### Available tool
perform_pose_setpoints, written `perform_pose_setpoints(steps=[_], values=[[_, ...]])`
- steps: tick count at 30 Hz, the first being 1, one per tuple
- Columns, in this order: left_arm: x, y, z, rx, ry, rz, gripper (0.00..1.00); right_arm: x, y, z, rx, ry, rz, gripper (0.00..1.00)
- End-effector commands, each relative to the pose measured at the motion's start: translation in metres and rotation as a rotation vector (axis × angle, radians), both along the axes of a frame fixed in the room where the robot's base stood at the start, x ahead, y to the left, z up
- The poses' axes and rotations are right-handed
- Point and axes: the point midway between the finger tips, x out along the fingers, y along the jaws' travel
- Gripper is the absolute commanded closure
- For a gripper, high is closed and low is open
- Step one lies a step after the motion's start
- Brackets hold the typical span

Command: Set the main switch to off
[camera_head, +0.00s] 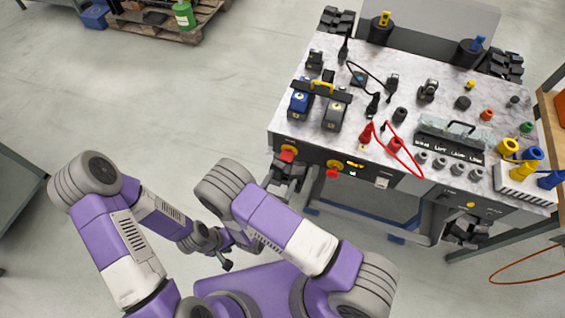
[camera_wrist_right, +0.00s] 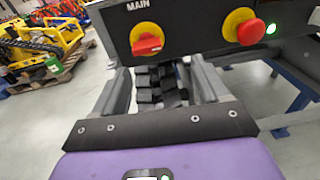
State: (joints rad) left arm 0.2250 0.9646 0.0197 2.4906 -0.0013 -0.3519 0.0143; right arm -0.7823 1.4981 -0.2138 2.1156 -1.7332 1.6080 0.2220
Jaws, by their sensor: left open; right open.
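The main switch (camera_wrist_right: 147,42) is a red turn handle on a yellow disc, under the word MAIN on a dark front panel. Its handle lies nearly level, tilted slightly. It also shows in the head view (camera_head: 288,154) at the left end of the carrier's front. My right gripper (camera_wrist_right: 163,78) is open and empty; its two fingers point toward the panel just below the switch, with no visible contact. My left gripper (camera_head: 225,262) is open and empty, low over the floor, away from the carrier.
A red mushroom button (camera_wrist_right: 250,32) on a yellow disc sits right of the switch, beside a lit green lamp (camera_wrist_right: 271,29). The carrier's top (camera_head: 345,58) holds batteries, cables, and plugs. A black track (camera_wrist_right: 160,85) shows between the fingers. Floor (camera_head: 150,110) at left is clear.

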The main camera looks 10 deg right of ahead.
Motion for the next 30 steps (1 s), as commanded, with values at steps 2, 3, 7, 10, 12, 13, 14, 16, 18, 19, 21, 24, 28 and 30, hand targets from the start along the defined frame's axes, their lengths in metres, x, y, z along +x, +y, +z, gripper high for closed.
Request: perform_pose_setpoints(steps=[2, 3, 7, 10, 12, 13, 14, 16, 18, 19, 21, 24, 28, 30], values=[[0.0, 0.0, -0.001, 0.0, 0.0, 0.0, 0.57, 0.006, 0.009, 0.003, -0.021, -0.026, 0.052, 0.26], [0.0, 0.0, -0.002, 0.0, 0.0, 0.0, 0.57, 0.009, 0.01, 0.004, -0.027, -0.034, 0.062, 0.26], [0.0, 0.0, -0.004, 0.0, 0.0, 0.0, 0.57, 0.023, 0.002, 0.005, -0.029, -0.039, 0.066, 0.26], [0.0, 0.0, -0.007, 0.0, 0.0, 0.0, 0.57, 0.036, -0.008, 0.004, -0.027, -0.037, 0.063, 0.26], [0.0, 0.0, -0.009, 0.0, 0.0, 0.0, 0.57, 0.046, -0.015, 0.004, -0.027, -0.037, 0.063, 0.26], [0.0, 0.0, -0.009, 0.0, 0.0, 0.0, 0.57, 0.049, -0.017, 0.004, -0.028, -0.037, 0.062, 0.26], [0.0, 0.0, -0.01, 0.0, 0.0, 0.0, 0.57, 0.053, -0.019, 0.004, -0.026, -0.037, 0.063, 0.26], [0.0, 0.0, -0.011, 0.0, 0.0, 0.0, 0.57, 0.059, -0.024, 0.004, -0.026, -0.036, 0.063, 0.26], [0.0, 0.0, -0.012, 0.0, 0.0, 0.0, 0.57, 0.064, -0.027, 0.004, -0.026, -0.035, 0.064, 0.26], [0.0, 0.0, -0.012, 0.0, 0.0, 0.0, 0.57, 0.066, -0.028, 0.004, -0.026, -0.035, 0.064, 0.26], [0.0, 0.0, -0.013, 0.0, 0.0, 0.0, 0.57, 0.068, -0.03, 0.005, -0.027, -0.035, 0.064, 0.26], [0.0, 0.0, -0.012, 0.0, 0.0, 0.0, 0.57, 0.069, -0.03, 0.005, -0.027, -0.034, 0.065, 0.26], [0.0, 0.0, -0.012, 0.0, 0.0, 0.0, 0.57, 0.069, -0.03, 0.005, -0.027, -0.034, 0.064, 0.26], [0.0, 0.0, -0.012, 0.0, 0.0, 0.0, 0.57, 0.068, -0.03, 0.005, -0.027, -0.034, 0.064, 0.33]])
